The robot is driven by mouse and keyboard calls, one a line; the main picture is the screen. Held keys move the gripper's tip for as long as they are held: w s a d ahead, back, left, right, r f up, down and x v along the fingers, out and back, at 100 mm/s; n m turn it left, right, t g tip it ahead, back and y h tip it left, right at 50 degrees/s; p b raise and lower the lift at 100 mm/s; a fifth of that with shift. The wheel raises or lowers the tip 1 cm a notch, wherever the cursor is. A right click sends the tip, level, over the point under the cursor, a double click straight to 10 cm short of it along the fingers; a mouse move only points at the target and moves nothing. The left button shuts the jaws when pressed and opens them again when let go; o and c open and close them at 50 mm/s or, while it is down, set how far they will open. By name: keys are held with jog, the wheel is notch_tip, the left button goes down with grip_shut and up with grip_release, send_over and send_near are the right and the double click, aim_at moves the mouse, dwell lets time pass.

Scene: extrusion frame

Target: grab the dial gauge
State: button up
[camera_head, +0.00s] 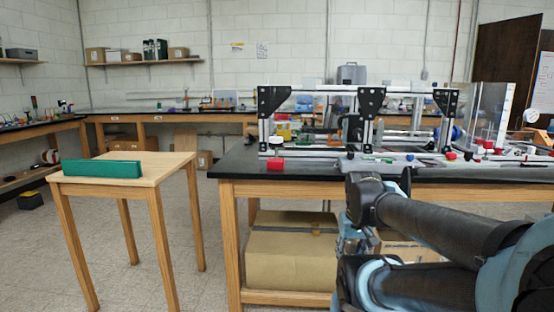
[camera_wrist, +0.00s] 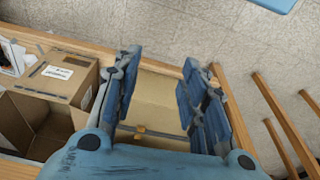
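I cannot pick out a dial gauge for certain in either view; small parts crowd the black-topped workbench (camera_head: 290,169) and are too small to tell apart. An aluminium extrusion frame (camera_head: 320,89) with black corner plates stands on that bench. My gripper (camera_wrist: 162,72) is open and empty in the wrist view, its two blue fingers well apart. It points down over the bench's lower shelf, with a cardboard box below it. In the head view my arm reaches in from the right, and the gripper is mostly hidden behind it, low in front of the bench.
A small wooden table (camera_head: 160,165) at left holds a long green block (camera_head: 102,169). A large cardboard box (camera_head: 290,255) fills part of the bench's lower shelf; an open carton (camera_wrist: 45,95) lies left of my gripper. Floor between tables is clear.

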jog(key=o, duration=0.5)
jog(key=r, duration=0.3)
jog(key=shift+w+a, duration=0.2)
jog(key=shift+w, duration=0.1)
jog(key=shift+c, duration=0.2)
notch_tip(320, 180, up, 38)
jog(key=n+t+y, duration=0.1)
jog(key=n+y, duration=0.2)
jog(key=n, duration=0.5)
send_over(277, 138)
jog(key=s+d, duration=0.3)
jog(key=d, duration=0.1)
jog(key=x, duration=1.1)
jog(key=shift+d+f, duration=0.1)
jog(key=shift+f, duration=0.05)
jog(key=shift+s+x, duration=0.15)
jog(key=shift+x, duration=1.25)
jog(key=shift+s+x, duration=0.1)
jog(key=shift+x, duration=1.3)
